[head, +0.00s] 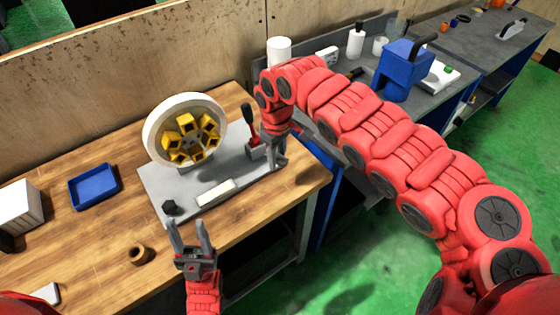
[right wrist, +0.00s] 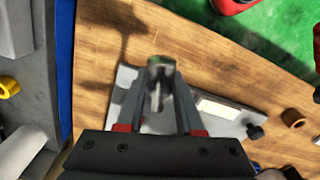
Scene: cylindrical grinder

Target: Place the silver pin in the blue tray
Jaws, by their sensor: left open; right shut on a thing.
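The blue tray (head: 93,187) lies on the left part of the wooden table and looks empty. My right gripper (head: 279,158) is over the right end of the grinder's grey base plate, far to the right of the tray. In the right wrist view its fingers (right wrist: 157,88) are shut on the silver pin (right wrist: 156,96), a short shiny cylinder seen nearly end-on. In the head view I cannot make out the pin at the fingertips. My left gripper (head: 190,238) is open and empty above the table's front edge.
The grinder wheel (head: 186,132) with yellow parts stands on its base plate (head: 155,182), between the right gripper and the tray. A brown ring (head: 138,255) and a white box (head: 18,208) are on the table.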

